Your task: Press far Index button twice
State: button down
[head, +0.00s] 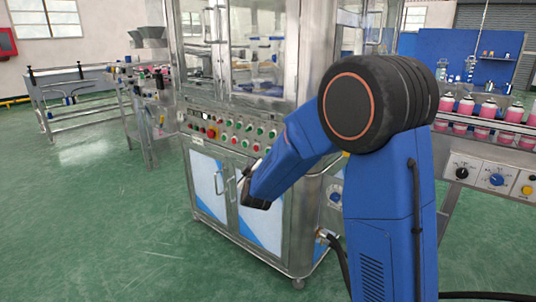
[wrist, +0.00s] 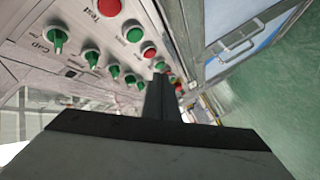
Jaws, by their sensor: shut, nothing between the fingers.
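The control panel (head: 222,136) runs along the front of the steel machine and carries rows of red and green buttons and knobs. In the wrist view the panel is tilted. A green button (wrist: 132,32) and a red button (wrist: 149,50) show there, with green knobs (wrist: 91,57) to their left. Labels reading "Cap" and "Test" show; I cannot read an Index label, so I cannot tell which button is the far Index one. My gripper (wrist: 162,78) is shut and empty, its fingers pointing along the panel. Its tips overlap the farther buttons in view; contact cannot be told.
White and blue cabinet doors (head: 208,187) with metal handles lie below the panel. A conveyor with pink cans (head: 484,109) stands at the right. A steel stand (head: 150,120) and railing are at the left. The green floor (head: 90,220) is clear in front.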

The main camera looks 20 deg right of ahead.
jog(key=w+d, duration=0.4)
jog(key=d, duration=0.1)
jog(key=shift+d, duration=0.4)
jog(key=shift+w+d, duration=0.15)
jog(key=shift+w, duration=0.05)
dwell(1.8)
jog(key=shift+w+d, duration=0.15)
jog(key=shift+d, duration=0.05)
jog(key=shift+w+d, duration=0.2)
jog(key=shift+d, duration=0.1)
dwell(0.9)
dwell(0.4)
jog(key=shift+s+a, duration=0.5)
jog(key=shift+a, duration=0.25)
jog(key=shift+s+a, duration=0.75)
jog(key=shift+a, duration=0.2)
jog(key=shift+s+a, duration=0.7)
jog(key=shift+a, duration=0.25)
